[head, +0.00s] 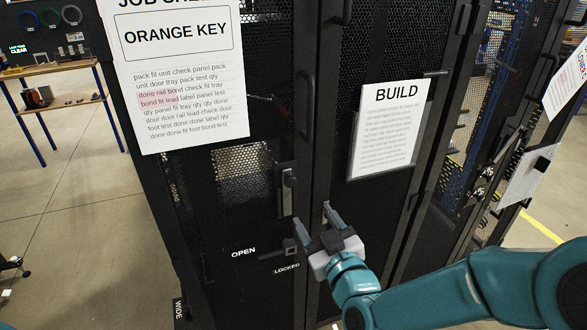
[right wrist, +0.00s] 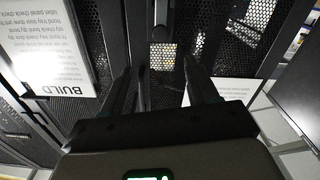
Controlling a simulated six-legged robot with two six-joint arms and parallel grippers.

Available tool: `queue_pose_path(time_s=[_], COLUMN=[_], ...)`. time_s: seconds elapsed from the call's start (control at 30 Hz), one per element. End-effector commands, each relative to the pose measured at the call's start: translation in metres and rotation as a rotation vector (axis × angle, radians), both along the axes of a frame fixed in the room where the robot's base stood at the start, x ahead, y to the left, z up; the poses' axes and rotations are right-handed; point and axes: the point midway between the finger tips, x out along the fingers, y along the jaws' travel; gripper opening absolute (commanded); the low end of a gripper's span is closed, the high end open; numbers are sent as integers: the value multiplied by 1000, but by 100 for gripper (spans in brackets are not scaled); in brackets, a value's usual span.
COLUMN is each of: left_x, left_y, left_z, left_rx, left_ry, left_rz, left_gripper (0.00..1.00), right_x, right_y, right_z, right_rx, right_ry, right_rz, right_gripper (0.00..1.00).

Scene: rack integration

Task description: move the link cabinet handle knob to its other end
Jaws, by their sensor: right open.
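The black cabinet (head: 190,205) fills the middle of the head view. In the right wrist view the open fingers (right wrist: 165,85) point at the mesh doors; I cannot pick out the knob there for sure. My left gripper is out of view.
An ORANGE KEY sheet (head: 180,75) hangs on the left door and a BUILD sheet (head: 388,130) on the right door. More racks stand at the right. A wooden bench (head: 55,68) is far left.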

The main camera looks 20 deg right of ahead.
Motion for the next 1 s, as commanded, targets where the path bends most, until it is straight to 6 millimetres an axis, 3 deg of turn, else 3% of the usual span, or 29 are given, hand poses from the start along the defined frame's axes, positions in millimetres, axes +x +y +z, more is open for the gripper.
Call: queue_pose_path(time_s=[0.03,0.1,0.3,0.5,0.7,1.0], left_x=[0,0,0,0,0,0], left_y=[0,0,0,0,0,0], left_z=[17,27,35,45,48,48], left_rx=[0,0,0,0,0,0], left_ry=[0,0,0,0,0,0], left_rz=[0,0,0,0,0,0], left_gripper=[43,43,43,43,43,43], right_x=[8,19,70,106,123,124], right_y=[1,2,4,6,6,6], right_z=[6,4,1,0,-1,-2], right_rx=[0,0,1,1,1,1], right_ry=[7,5,2,1,0,1], right_rz=[-1,1,0,1,1,1], right_gripper=[59,59,59,59,59,55])
